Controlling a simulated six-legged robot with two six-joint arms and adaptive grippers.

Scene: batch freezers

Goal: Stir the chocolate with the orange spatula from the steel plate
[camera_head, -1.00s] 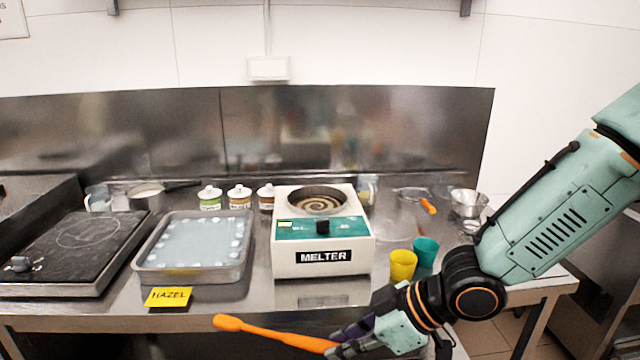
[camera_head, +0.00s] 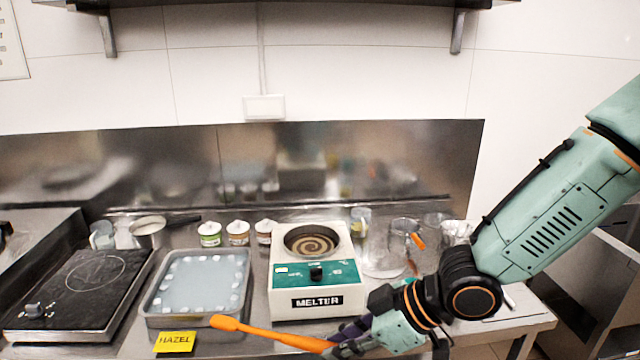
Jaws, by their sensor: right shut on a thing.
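The orange spatula (camera_head: 265,335) is held in my right gripper (camera_head: 345,346), which is shut on its right end. The spatula points left, its broad tip above the front edge of the counter, in front of the melter. The melter (camera_head: 318,303) is a white box with a green panel, a black knob and a "MELTER" label. The chocolate (camera_head: 311,242) shows as a brown and cream swirl in the round pot on its top. The spatula is apart from the chocolate, well in front of and below the pot. My left gripper is out of view.
A steel tray (camera_head: 150,307) with a pale sheet stands left of the melter, with a yellow "HAZEL" card (camera_head: 175,342) before it. A black hot plate (camera_head: 85,290) is far left. Small jars (camera_head: 238,233) stand behind; clear containers (camera_head: 404,232) stand right.

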